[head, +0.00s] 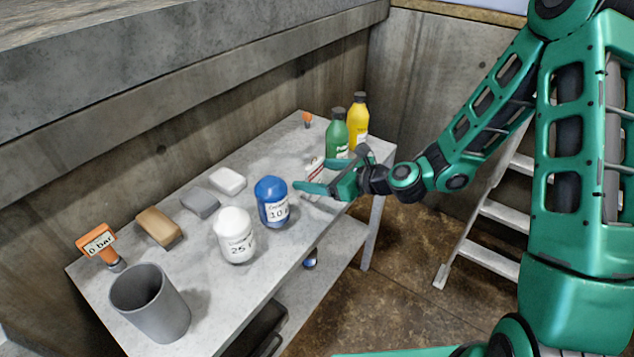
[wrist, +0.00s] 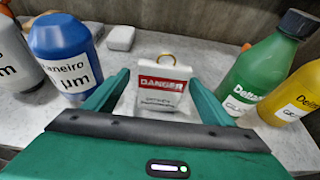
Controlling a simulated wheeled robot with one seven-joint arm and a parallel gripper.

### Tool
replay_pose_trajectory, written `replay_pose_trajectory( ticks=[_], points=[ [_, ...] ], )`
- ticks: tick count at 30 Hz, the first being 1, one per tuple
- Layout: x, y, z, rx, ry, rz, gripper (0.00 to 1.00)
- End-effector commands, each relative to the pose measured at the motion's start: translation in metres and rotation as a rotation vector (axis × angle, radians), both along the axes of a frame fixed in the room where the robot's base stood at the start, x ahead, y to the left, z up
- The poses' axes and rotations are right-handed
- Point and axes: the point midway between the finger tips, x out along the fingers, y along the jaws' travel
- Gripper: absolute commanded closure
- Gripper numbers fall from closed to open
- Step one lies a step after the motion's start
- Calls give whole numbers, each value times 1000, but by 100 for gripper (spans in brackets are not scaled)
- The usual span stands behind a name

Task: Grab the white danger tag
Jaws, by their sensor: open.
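The white danger tag (wrist: 163,88) stands roughly upright on the table in the wrist view, with a red DANGER band and a yellow ring at its top. It also shows in the head view (head: 315,170), partly hidden behind my gripper. My gripper (wrist: 162,92) is open, with one green finger on each side of the tag. The tag appears between the fingers, but I cannot tell whether either finger touches it. In the head view my gripper (head: 322,187) reaches in low over the table from the right.
The grey table (head: 185,290) holds a blue bottle (head: 271,202) and a white bottle (head: 235,236) left of my gripper. A green bottle (head: 337,135) and a yellow bottle (head: 358,118) stand close behind it. A grey cup (head: 150,302) is at the near end. A concrete wall runs behind.

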Motion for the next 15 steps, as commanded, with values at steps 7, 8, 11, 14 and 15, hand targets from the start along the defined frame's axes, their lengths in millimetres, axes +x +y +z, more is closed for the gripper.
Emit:
replay_pose_trajectory(
  ticks=[7,8,11,14,15],
  points=[
    [18,21,-19,0,-1,4,23],
    [20,24,-20,1,0,3,23],
    [26,30,-24,-1,-1,3,23],
    [28,33,-25,0,0,1,23],
    [28,33,-25,0,0,1,23]
  ],
)
